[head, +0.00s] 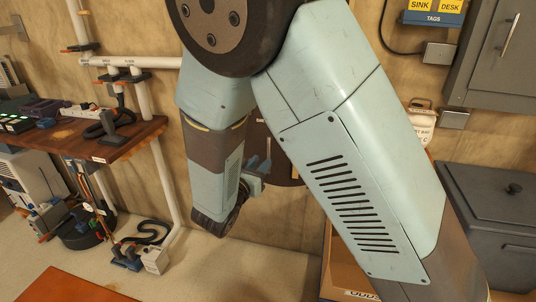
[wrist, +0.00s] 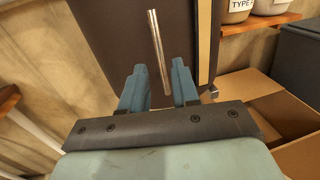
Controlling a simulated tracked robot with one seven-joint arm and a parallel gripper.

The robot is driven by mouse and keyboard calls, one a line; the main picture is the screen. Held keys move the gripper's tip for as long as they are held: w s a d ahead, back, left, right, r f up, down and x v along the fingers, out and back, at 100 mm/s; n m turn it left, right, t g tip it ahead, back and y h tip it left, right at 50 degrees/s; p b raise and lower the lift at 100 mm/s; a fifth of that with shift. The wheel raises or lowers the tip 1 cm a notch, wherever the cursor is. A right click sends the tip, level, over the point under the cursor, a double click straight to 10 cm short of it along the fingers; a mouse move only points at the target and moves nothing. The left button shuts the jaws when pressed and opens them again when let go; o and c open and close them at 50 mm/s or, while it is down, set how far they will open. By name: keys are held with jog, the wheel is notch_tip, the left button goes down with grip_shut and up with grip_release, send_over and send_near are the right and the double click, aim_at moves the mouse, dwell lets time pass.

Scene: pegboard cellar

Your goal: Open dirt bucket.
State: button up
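The bar lines up between the fingers; contact is not visible.
An open cardboard box (wrist: 268,108) lies between the panel and the bin. A grey wall cabinet (head: 494,55) hangs above the bin. A wooden workbench (head: 95,138) with tools and white pipes stands left. Bare floor lies in front of the wall.

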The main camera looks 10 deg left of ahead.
aim_at(269, 153)
jog(key=x, duration=0.6)
jog(key=shift+w+d, duration=0.15)
jog(key=shift+w, duration=0.15)
grip_shut()
